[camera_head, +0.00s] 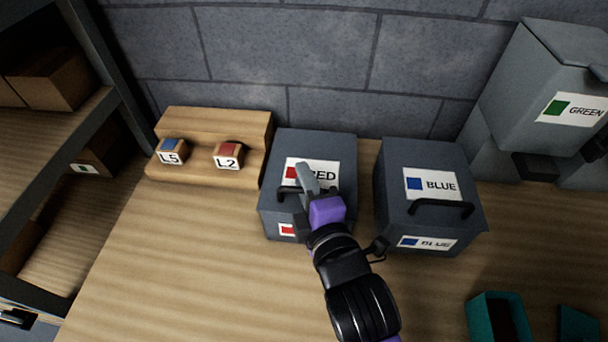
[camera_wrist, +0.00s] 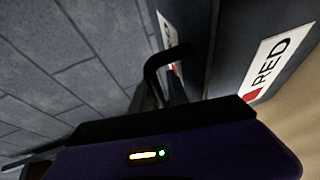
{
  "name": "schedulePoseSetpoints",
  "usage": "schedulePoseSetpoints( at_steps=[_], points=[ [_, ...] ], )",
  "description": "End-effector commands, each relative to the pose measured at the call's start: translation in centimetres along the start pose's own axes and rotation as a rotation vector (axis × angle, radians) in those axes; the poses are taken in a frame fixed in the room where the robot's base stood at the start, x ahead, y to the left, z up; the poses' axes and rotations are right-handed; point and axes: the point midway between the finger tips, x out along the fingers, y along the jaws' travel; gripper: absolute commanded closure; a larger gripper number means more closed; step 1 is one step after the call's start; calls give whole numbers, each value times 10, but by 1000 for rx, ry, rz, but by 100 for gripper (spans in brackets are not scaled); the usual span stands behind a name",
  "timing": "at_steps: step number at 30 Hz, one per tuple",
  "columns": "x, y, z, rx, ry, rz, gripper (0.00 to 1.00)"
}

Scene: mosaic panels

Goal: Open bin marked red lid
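The dark grey bin marked RED (camera_head: 318,144) stands on the wooden worktop against the wall, and its lid looks closed. Its black lid handle (camera_head: 286,191) is partly hidden behind my gripper (camera_head: 305,180), which is over the front of the lid. In the wrist view, the bin (camera_wrist: 232,50) shows at the right with a RED label, and the curved handle (camera_wrist: 152,72) is just beyond my gripper's body. The fingertips are at or very near the handle. I cannot tell whether they touch it or how far apart they are.
A similar BLUE bin (camera_head: 428,157) stands close on the right. A wooden stepped stand (camera_head: 218,121) with blocks L5 (camera_head: 170,151) and L2 (camera_head: 229,155) is at the left. A GREEN bin (camera_head: 550,70) is at the upper right. Teal containers (camera_head: 490,312) sit lower right. The front-left worktop is clear.

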Motion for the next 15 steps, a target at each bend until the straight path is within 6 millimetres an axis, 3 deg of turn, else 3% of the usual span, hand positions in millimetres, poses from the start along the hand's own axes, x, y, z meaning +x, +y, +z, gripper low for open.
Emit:
schedulePoseSetpoints(
  at_steps=[9,12,15],
  points=[
    [4,0,0,0,-1,-1,80],
    [4,0,0,0,-1,-1,98],
    [4,-1,0,0,-1,-1,100]
  ],
)
